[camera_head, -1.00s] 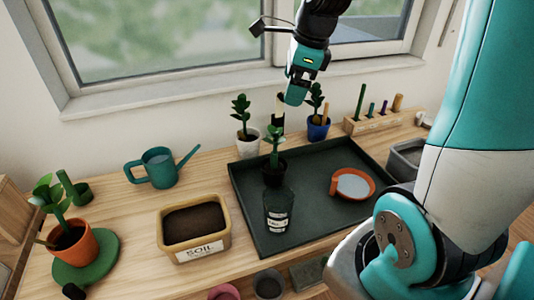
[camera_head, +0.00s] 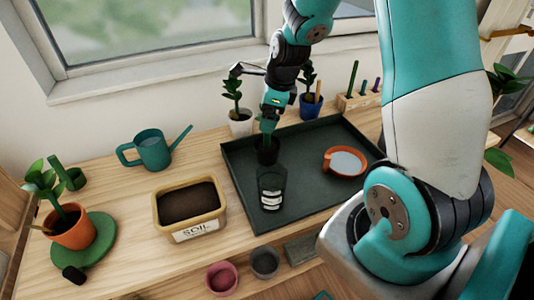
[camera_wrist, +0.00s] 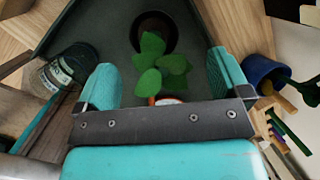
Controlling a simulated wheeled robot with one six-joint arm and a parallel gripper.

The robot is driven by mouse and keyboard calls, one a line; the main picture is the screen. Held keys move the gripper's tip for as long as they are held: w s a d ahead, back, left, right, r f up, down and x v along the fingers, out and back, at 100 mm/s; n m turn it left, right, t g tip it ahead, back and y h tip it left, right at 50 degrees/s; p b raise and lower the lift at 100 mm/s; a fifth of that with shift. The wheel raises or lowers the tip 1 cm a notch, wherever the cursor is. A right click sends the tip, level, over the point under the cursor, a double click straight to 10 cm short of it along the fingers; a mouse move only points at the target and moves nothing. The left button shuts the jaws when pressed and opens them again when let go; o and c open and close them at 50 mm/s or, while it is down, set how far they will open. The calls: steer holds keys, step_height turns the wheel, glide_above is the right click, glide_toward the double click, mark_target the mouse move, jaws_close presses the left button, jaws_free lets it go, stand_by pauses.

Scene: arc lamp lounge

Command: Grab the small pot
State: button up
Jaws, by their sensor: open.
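The small dark pot (camera_head: 266,155) with a leafy green plant stands upright on the dark tray (camera_head: 318,190), just behind a dark labelled bottle (camera_head: 271,190). My gripper (camera_head: 268,122) is above the pot at the plant's height and hides part of the plant. In the wrist view my gripper (camera_wrist: 165,80) is open, with the green leaves (camera_wrist: 162,62) between or just below its teal fingers. The pot (camera_wrist: 155,30) shows past the fingertips at the top of that view. I cannot tell whether the fingers touch the leaves.
A white plant pot (camera_head: 240,125) and a blue pot (camera_head: 310,106) stand behind the tray. An orange dish (camera_head: 328,160) lies on its right side. The soil box (camera_head: 190,232) and watering can (camera_head: 154,153) are left of the tray. A terracotta pot (camera_head: 75,236) is farther left.

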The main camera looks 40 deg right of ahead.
steer(key=shift+x, duration=1.05)
steer(key=shift+c, duration=0.3)
steer(key=c, duration=1.2)
steer(key=shift+o, duration=0.2)
steer(key=shift+r, duration=0.1)
